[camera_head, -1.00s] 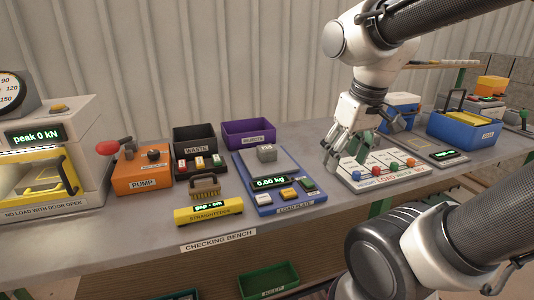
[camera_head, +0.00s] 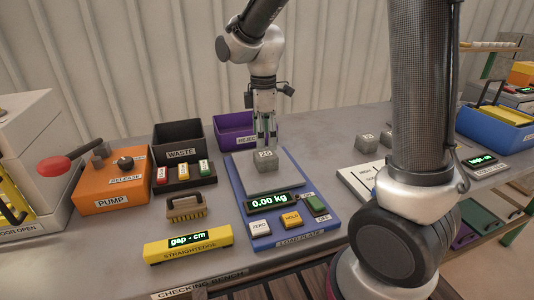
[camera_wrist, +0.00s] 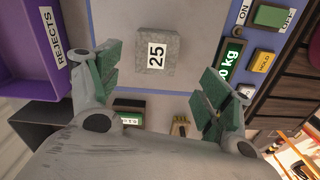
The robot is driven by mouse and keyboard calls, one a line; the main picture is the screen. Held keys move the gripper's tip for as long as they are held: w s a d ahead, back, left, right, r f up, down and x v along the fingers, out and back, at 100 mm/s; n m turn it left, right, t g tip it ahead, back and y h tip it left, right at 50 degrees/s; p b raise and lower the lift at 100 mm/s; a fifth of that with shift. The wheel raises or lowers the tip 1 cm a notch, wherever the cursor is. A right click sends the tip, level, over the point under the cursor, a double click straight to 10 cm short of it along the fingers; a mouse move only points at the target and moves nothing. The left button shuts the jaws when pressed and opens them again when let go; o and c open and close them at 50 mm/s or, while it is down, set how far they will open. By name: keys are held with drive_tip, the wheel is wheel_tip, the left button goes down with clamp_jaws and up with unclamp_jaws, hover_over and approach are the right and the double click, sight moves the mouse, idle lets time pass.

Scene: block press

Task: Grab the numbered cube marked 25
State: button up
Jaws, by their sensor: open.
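The grey cube marked 25 (camera_head: 265,160) sits on the bare plate of the blue load plate scale (camera_head: 286,222), whose display reads 0.00 kg. In the wrist view the cube (camera_wrist: 157,52) shows its 25 label, a little beyond the fingertips and between their lines. My gripper (camera_head: 265,138) points down just above the cube in the head view. In the wrist view my gripper (camera_wrist: 165,75) has its green-padded fingers spread wide apart, with nothing between them. I cannot tell the exact gap between fingertips and cube.
A purple rejects bin (camera_head: 235,132) stands close behind the scale, and a black waste bin (camera_head: 183,143) is to its left. Other grey cubes (camera_head: 367,143) stand to the right, partly behind my arm.

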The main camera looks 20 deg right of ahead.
sight(265, 154)
drive_tip(key=shift+w+n, duration=0.2)
drive_tip(key=shift+n, duration=0.8)
drive_tip(key=shift+f, duration=0.25)
drive_tip(key=f, duration=0.7)
drive_tip(key=shift+d+f, duration=0.1)
drive_tip(key=shift+d, duration=0.15)
drive_tip(key=c, duration=1.5)
